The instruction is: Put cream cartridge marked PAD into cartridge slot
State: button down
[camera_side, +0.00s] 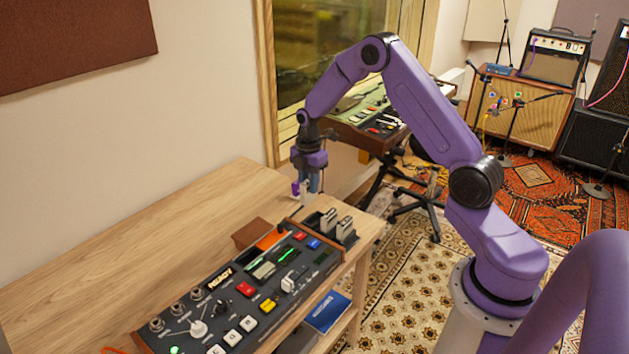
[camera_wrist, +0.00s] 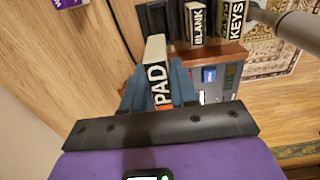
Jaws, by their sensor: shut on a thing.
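My gripper (camera_wrist: 157,92) is shut on the cream cartridge marked PAD (camera_wrist: 155,62), its black letters facing the wrist camera and a bit of orange below them. In the side view my gripper (camera_side: 308,188) holds it above the far end of the dark console (camera_side: 215,312), near the cartridge rack. The rack holds two cream cartridges, BLANK (camera_wrist: 196,24) and KEYS (camera_wrist: 232,22), standing upright. A dark empty bay (camera_wrist: 154,18) shows beside BLANK, beyond the held cartridge. I cannot clearly make out the cartridge slot in the console.
A brown block (camera_side: 250,233) stands at the console's back edge. A purple and white lettered item (camera_wrist: 68,3) is cut off at the top left of the wrist view. A blue book (camera_side: 328,312) lies on the lower shelf.

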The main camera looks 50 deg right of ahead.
jog(key=a, duration=0.3)
jog(key=w+a, duration=0.1)
jog(key=a, duration=0.2)
jog(key=w+a, duration=0.1)
jog(key=a, duration=0.3)
jog(key=shift+a, duration=0.1)
jog(key=a+f, duration=0.4)
jog(key=a, duration=0.8)
jog(key=shift+s+a, duration=0.2)
jog(key=shift+a, duration=0.05)
jog(key=shift+f, duration=2)
dwell(1.6)
jog(key=shift+c, duration=2.1)
grip_release()
notch_tip(320, 180, up, 7)
